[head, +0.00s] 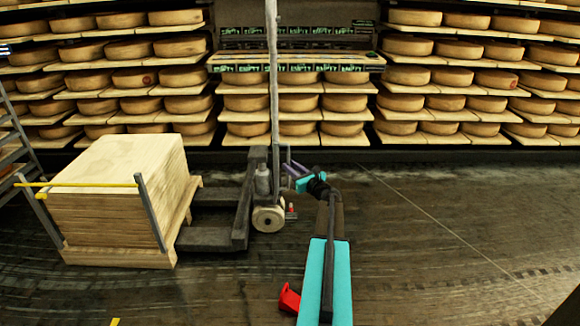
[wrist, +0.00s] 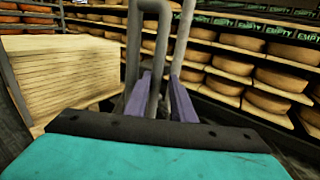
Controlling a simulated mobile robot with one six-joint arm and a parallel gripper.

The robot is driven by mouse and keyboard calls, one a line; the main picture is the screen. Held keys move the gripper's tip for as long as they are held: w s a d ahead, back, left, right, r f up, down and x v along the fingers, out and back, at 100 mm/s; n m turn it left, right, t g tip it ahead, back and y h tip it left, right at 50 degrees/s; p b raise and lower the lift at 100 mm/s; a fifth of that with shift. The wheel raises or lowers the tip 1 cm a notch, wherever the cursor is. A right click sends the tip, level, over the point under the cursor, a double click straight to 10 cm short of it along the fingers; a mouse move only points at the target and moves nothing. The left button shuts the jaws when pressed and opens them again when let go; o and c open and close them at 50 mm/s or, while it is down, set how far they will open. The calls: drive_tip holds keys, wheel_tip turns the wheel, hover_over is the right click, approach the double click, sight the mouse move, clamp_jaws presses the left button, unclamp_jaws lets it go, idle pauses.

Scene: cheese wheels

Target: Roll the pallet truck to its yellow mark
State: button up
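The dark pallet truck (head: 240,224) stands on the floor left of centre in the head view. Its forks point left toward a stack of boards, and its tall grey pole rises upright. In the wrist view its grey handle bar (wrist: 157,85) runs down between my purple fingers. My gripper (wrist: 160,76) is open around this bar, with a small gap on the right side. In the head view my gripper (head: 291,170) is beside the truck's pole. A small yellow mark (head: 115,321) shows at the bottom edge of the head view, mostly cut off.
A pale board stack (head: 118,190) stands left of the truck, with a yellow bar (head: 80,184) and grey posts at its side. Shelves of cheese wheels (head: 300,103) line the back wall. A red object (head: 289,298) shows beside my arm. The floor at right is clear.

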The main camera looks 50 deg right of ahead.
drive_tip(key=p+v, duration=0.2)
drive_tip(key=v, duration=1)
drive_tip(key=shift+s+a+p, duration=0.3)
drive_tip(key=shift+p, duration=0.1)
drive_tip(key=shift+r, duration=0.15)
